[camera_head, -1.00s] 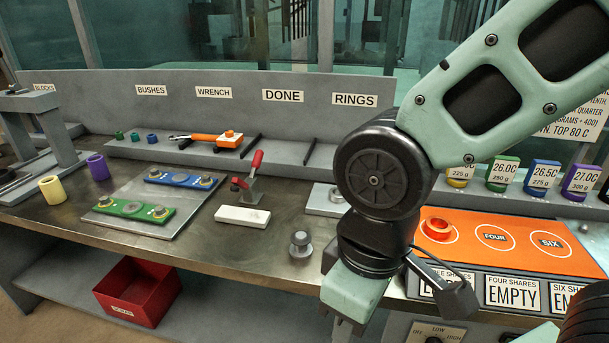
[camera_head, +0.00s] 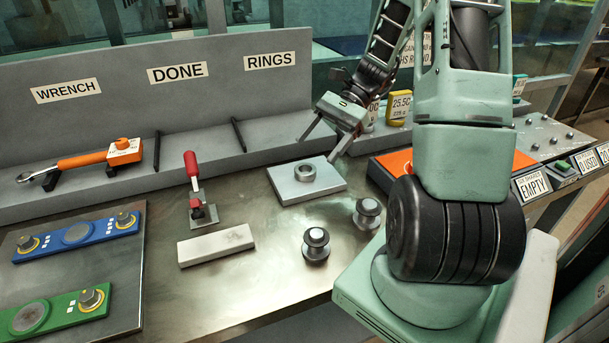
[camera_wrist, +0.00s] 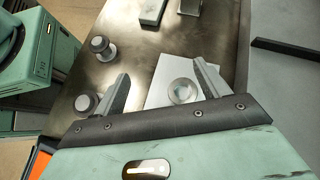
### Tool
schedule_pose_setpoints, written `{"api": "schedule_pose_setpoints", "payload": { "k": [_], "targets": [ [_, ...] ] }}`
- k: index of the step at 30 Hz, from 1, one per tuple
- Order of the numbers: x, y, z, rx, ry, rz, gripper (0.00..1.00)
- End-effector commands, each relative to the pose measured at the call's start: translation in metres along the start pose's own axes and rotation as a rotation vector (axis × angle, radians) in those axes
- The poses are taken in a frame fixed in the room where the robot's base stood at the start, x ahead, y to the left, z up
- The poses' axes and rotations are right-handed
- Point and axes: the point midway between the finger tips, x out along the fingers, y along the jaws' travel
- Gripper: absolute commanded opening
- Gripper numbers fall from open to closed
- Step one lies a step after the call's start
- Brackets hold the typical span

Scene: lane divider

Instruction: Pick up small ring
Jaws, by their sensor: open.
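A small grey metal ring (camera_head: 305,173) lies flat on a pale square plate (camera_head: 285,190) on the bench, below the RINGS label. In the wrist view the ring (camera_wrist: 182,91) shows between my fingers, nearer the right one, on the plate (camera_wrist: 158,92). My gripper (camera_head: 320,150) is open and empty. It hangs above the plate, behind and slightly right of the ring, apart from it. Its two spread fingers (camera_wrist: 162,75) also show in the wrist view.
Two grey spool-shaped knobs (camera_head: 316,245) (camera_head: 367,213) stand in front of the plate. A red-handled clamp (camera_head: 195,195) and a pale bar (camera_head: 216,245) are to its left. A shelf with a wrench (camera_head: 85,160) and dark dividers runs behind. An orange mat (camera_head: 392,166) lies right.

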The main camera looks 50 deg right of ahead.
Motion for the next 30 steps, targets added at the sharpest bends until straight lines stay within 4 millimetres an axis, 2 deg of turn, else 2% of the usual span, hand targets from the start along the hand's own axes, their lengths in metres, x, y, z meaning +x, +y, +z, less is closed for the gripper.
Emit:
{"api": "schedule_pose_setpoints", "payload": {
  "k": [1,6,9,12,14,17,24,30],
  "targets": [
    [-0.022,0.009,-0.023,0.090,-0.038,-0.090,0.74],
    [-0.076,0.035,-0.067,0.277,-0.140,-0.307,0.74],
    [-0.093,0.048,-0.082,0.335,-0.177,-0.383,0.74],
    [-0.101,0.054,-0.088,0.361,-0.195,-0.419,0.74],
    [-0.098,0.053,-0.088,0.366,-0.200,-0.427,0.74],
    [-0.085,0.047,-0.086,0.368,-0.203,-0.426,0.74],
    [-0.039,0.025,-0.080,0.367,-0.203,-0.422,0.74],
    [-0.007,0.009,-0.076,0.366,-0.201,-0.423,0.74]
  ]
}}
